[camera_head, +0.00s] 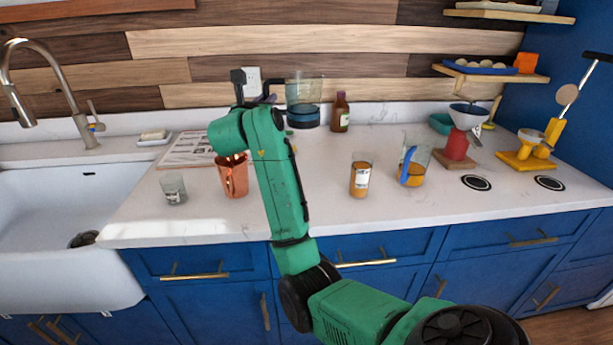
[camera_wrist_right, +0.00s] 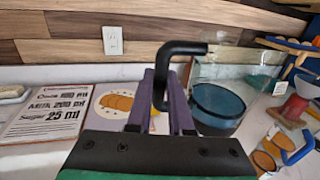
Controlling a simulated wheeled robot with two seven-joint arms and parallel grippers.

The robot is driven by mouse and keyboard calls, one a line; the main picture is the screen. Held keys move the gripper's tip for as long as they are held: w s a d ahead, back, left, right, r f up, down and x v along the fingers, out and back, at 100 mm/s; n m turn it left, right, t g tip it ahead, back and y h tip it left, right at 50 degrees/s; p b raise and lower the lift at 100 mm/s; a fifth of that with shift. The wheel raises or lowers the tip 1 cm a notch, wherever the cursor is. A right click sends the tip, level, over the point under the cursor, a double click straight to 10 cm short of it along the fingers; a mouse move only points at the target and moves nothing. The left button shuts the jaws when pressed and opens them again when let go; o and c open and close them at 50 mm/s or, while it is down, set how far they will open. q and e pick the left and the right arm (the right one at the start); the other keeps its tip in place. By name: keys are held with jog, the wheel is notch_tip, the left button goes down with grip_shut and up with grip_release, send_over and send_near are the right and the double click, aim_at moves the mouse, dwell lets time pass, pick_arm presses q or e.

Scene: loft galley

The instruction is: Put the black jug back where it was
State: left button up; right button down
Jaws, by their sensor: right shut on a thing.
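The black jug (camera_head: 304,92) has a clear upper body, a dark blue lower part and a black handle. It is upright at the back of the counter by the wall; I cannot tell whether its base touches the counter. In the right wrist view the jug (camera_wrist_right: 218,105) is just right of my fingers. My right gripper (camera_wrist_right: 162,85) has its purple fingers shut on the black handle. In the head view my green arm hides most of this gripper. My left gripper is in neither view.
A brown bottle (camera_head: 340,114) stands close right of the jug. A recipe board (camera_head: 188,150), a copper mug (camera_head: 233,178) and a glass (camera_head: 173,190) are left. An orange-filled glass (camera_head: 361,178) and a blue-handled measuring jug (camera_head: 412,165) stand nearer the front. A sink (camera_head: 55,220) is far left.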

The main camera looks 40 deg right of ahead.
jog(key=shift+w+d+f, duration=0.15)
jog(key=shift+f, duration=0.4)
jog(key=shift+w+d+f, duration=0.1)
jog(key=shift+d+f, duration=0.05)
jog(key=shift+f, duration=0.4)
jog(key=f, duration=0.5)
jog(key=f+p, duration=0.1)
jog(key=f, duration=1.1)
jog(key=shift+s+a+f, duration=0.2)
jog(key=shift+s+a, duration=0.1)
jog(key=shift+a, duration=0.05)
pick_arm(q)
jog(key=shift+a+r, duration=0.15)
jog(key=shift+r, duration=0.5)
pick_arm(e)
jog(key=c, duration=1.2)
grip_release()
jog(key=shift+f, duration=0.15)
jog(key=shift+c, duration=0.2)
jog(key=o, duration=0.4)
